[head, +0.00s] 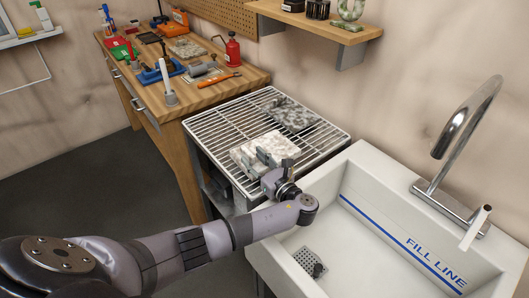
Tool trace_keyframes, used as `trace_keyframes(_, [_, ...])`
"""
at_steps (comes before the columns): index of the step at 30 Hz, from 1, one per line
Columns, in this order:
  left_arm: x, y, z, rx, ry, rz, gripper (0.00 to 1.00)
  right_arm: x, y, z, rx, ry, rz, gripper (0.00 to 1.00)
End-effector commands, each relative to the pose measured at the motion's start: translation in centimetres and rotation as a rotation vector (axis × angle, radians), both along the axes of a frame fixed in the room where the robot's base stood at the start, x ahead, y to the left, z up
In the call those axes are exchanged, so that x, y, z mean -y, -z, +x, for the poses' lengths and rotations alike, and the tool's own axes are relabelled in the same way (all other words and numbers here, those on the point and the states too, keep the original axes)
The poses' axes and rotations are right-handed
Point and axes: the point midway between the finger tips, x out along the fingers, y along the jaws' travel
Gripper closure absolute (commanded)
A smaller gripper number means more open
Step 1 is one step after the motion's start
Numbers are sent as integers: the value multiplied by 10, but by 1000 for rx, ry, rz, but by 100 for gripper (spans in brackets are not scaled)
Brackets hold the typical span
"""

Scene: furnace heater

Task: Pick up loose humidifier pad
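A pale, mottled whitish pad (256,144) lies at the front of the wire rack (221,120). A darker grey mottled pad (292,114) lies farther back on the same rack. I cannot tell which one is the loose humidifier pad. My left gripper (256,157) is at the near side of the whitish pad, with its fingers over or against it and hiding part of it. The fingers seem a little apart, but whether they hold the pad is not clear. My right gripper is not in view.
A white sink (350,167) with a curved faucet (452,120) stands right of the rack. A wooden workbench (245,77) at the back left holds tools, a red bottle (232,52) and another mottled piece (187,48). A shelf (325,24) hangs above.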

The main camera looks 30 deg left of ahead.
Motion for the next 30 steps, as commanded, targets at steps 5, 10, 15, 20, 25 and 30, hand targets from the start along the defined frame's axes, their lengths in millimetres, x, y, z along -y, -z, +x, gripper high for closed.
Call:
trace_keyframes(5, [-26, 1, 11, 0, -3, 3, 63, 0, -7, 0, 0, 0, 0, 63])
trace_keyframes(10, [-35, 2, 16, 0, -1, 1, 63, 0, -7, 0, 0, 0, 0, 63])
trace_keyframes(15, [-35, 2, 16, 0, 0, 1, 63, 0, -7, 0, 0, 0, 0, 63])
trace_keyframes(20, [-35, 2, 16, 0, -1, 1, 73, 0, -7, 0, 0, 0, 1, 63])
trace_keyframes(25, [-34, 2, 15, 0, 0, 1, 85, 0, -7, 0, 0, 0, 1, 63])
trace_keyframes(30, [-34, 2, 15, -1, 0, 0, 96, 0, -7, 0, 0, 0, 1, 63])
